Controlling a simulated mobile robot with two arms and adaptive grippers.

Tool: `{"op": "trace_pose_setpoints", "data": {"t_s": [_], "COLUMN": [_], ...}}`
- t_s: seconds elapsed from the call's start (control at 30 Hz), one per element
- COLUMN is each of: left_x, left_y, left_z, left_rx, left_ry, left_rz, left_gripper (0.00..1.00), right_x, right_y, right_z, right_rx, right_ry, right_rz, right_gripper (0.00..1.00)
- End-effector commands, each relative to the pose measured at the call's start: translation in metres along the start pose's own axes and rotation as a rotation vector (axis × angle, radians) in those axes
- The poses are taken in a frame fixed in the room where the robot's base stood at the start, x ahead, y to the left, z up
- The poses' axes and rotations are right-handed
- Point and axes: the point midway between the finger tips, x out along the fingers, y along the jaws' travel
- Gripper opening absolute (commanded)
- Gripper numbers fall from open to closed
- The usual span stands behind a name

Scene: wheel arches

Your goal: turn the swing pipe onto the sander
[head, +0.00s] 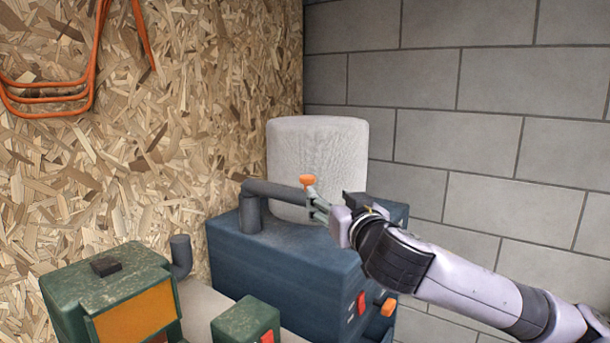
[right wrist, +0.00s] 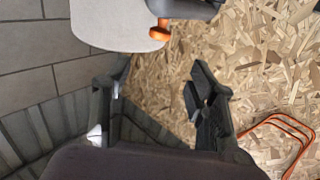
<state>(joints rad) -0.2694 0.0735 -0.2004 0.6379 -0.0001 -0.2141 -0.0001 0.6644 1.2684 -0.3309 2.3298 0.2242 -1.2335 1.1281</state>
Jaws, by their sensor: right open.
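The dark grey swing pipe (head: 275,191) rises from the top of a blue cabinet and bends to the right. An orange knob (head: 307,181) is at its free end. The green machine with an orange front (head: 135,318), which looks like the sander, stands at lower left; a short grey pipe stub (head: 181,255) rises beside it. My right gripper (head: 318,205) is at the pipe's free end, just below the knob. In the right wrist view my gripper (right wrist: 160,85) is open, with the knob (right wrist: 160,30) beyond its fingers and nothing between them. My left gripper is not in view.
The blue cabinet (head: 270,275) has red and orange switches on its front. A pale bag (head: 318,150) stands behind the pipe. A smaller green box (head: 243,325) is at the front. Orange cord (head: 50,100) hangs on the chipboard wall; a grey block wall is at right.

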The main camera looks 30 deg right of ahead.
Motion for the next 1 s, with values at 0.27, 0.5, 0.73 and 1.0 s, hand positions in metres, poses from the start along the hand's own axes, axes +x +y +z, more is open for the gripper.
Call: {"op": "trace_pose_setpoints", "data": {"t_s": [0.27,0.5,0.73,1.0], "left_x": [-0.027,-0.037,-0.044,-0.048], "left_y": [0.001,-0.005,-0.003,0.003], "left_z": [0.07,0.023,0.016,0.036], "left_rx": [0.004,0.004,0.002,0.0], "left_ry": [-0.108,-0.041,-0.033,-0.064], "left_rz": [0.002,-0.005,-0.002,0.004], "left_gripper": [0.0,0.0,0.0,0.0], "right_x": [0.061,0.113,0.145,0.155], "right_y": [0.0,0.0,0.0,0.0], "right_z": [-0.003,-0.003,-0.001,0.001], "right_rx": [0.002,0.0,-0.002,-0.004], "right_ry": [-0.003,-0.002,-0.002,-0.002], "right_rz": [0.003,0.003,0.002,0.001], "right_gripper": [0.53,0.53,0.53,0.53]}}
